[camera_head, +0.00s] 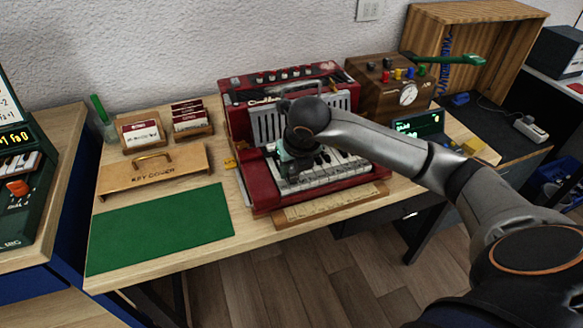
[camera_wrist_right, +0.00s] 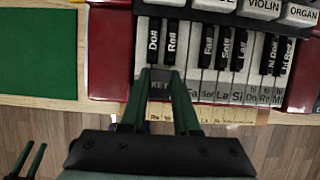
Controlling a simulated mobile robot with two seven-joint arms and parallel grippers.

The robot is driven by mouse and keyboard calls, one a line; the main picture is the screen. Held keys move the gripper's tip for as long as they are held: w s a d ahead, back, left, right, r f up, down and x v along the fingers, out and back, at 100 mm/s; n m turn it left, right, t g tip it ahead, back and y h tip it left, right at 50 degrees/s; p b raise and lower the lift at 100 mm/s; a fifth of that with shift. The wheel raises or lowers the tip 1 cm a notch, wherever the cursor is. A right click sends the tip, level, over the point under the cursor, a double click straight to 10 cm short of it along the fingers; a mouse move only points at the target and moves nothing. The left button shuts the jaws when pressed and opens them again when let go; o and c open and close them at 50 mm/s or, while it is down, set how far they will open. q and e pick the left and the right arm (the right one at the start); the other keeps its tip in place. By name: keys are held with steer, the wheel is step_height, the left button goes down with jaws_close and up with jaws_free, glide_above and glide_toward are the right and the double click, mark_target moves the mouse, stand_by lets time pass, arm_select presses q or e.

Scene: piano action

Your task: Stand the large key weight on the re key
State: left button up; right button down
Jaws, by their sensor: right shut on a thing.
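My right gripper (camera_head: 291,172) is over the left part of the white keys of the red keyboard (camera_head: 262,188). In the right wrist view its green fingers (camera_wrist_right: 160,88) are shut on a grey block marked KEY, the key weight (camera_wrist_right: 159,86). The weight is in front of the black Do# (camera_wrist_right: 153,40) and Re# (camera_wrist_right: 171,42) keys, over where the re key lies. The weight and fingers hide that key's front and its label. I cannot tell whether the weight touches it. Two dark green prongs, apparently my left gripper (camera_wrist_right: 29,160), stand apart at the lower left.
A wooden key cover (camera_head: 152,176) and a green mat (camera_head: 160,230) lie left of the keyboard. Card holders (camera_head: 143,134) stand behind the cover. A brown box with a dial (camera_head: 385,98) is at the back right. A wooden ruler strip (camera_head: 330,205) runs along the front.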

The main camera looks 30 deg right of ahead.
steer(key=shift+f+b, duration=0.3)
steer(key=c, duration=0.6)
jaws_free()
steer(key=shift+o, duration=0.2)
